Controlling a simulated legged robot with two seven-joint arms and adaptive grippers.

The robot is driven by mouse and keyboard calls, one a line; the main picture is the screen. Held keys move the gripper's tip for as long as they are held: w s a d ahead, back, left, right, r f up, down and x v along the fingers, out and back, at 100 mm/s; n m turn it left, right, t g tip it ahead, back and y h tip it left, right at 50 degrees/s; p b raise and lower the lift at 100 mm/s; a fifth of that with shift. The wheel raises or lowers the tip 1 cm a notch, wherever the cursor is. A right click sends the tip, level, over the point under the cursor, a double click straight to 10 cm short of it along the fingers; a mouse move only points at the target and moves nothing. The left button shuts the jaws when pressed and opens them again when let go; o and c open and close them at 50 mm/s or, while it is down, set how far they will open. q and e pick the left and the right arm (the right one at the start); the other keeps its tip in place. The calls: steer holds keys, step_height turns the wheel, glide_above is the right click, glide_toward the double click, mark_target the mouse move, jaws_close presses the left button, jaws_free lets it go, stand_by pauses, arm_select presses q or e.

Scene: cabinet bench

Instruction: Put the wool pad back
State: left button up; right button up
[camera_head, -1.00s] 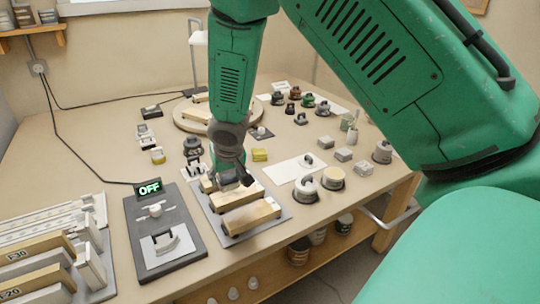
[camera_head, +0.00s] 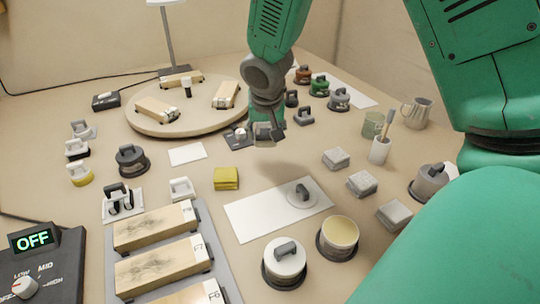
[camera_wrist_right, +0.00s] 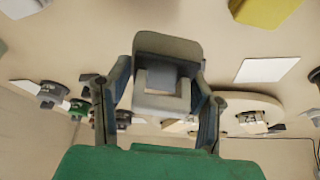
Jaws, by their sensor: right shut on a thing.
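My right gripper (camera_head: 265,136) hangs above the bench just in front of the round turntable. It is shut on a small grey and pale handled pad (camera_wrist_right: 163,100), which shows between the two fingers in the right wrist view; I cannot tell for certain that it is the wool pad. In the head view the held pad is small and partly hidden by the gripper. A dark square plate (camera_head: 237,138) with a small item on it lies just left of the gripper. A bare white card (camera_head: 187,153) lies farther left. My left gripper is not in view.
The turntable (camera_head: 150,125) carries several wooden blocks. A yellow pad (camera_head: 226,178), a white sheet (camera_head: 245,217) with a handled disc (camera_head: 302,192), and a tray of wooden blocks (camera_head: 215,235) are nearer. Grey blocks (camera_head: 362,184) and a brush cup (camera_head: 379,151) stand right.

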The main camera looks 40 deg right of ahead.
steer(key=b, duration=0.1)
glide_above(266, 163)
steer(key=s, duration=0.1)
step_height(266, 163, down, 4)
steer(key=shift+f, duration=0.5)
steer(key=shift+a+f+b, duration=0.35)
steer(key=shift+f, duration=0.05)
step_height(266, 163, down, 2)
steer(key=shift+s+a+f+b, duration=0.1)
steer(key=shift+f+b, duration=0.15)
steer(key=shift+b, duration=0.25)
steer(key=shift+f, duration=0.2)
steer(key=shift+d, duration=0.35)
steer(key=o, duration=1.1)
steer(key=shift+a, duration=0.15)
steer(key=shift+a, duration=0.1)
